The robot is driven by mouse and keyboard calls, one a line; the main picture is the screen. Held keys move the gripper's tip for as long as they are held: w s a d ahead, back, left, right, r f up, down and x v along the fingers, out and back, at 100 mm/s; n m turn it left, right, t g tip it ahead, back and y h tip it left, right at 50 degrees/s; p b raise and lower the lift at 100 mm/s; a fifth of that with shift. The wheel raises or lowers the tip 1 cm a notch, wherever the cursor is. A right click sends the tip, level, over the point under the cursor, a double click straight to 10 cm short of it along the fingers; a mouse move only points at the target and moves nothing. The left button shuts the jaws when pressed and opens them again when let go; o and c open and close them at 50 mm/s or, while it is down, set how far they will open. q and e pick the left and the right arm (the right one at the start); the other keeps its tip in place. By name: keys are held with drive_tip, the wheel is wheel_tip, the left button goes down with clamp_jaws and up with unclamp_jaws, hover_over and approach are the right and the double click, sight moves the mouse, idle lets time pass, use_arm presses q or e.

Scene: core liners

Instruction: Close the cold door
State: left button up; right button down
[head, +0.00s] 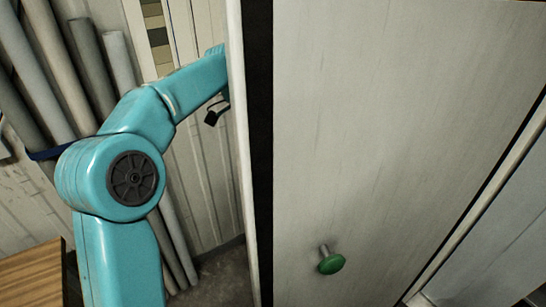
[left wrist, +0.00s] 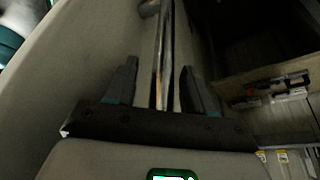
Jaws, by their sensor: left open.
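A large pale panel (head: 400,130), which looks like the cold door, fills the middle and right of the head view. It bears a green round knob (head: 331,264) on a short stem. A black strip (head: 259,150) and a thin pale edge run down its left side. My left arm reaches behind that edge, which hides its gripper in the head view. In the left wrist view my left gripper (left wrist: 160,85) is open. A shiny upright metal bar (left wrist: 161,50) shows between its fingers; I cannot tell whether they touch it. My right gripper is not in view.
Several grey tubes (head: 95,65) lean against the ribbed wall at left, near my arm. A wooden surface (head: 30,272) is at the lower left. In the left wrist view a shelf-like surface (left wrist: 245,85) with small items stands right of the gripper, below a dark area.

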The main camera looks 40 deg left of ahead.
use_arm(q)
drive_tip(key=shift+w+a+f, duration=0.15)
drive_tip(key=shift+w+f, duration=0.15)
drive_tip(key=shift+f, duration=0.2)
drive_tip(key=shift+s+d+r, duration=0.2)
drive_tip(key=shift+d+r, duration=0.05)
clamp_jaws()
drive_tip(key=shift+w+f, duration=0.1)
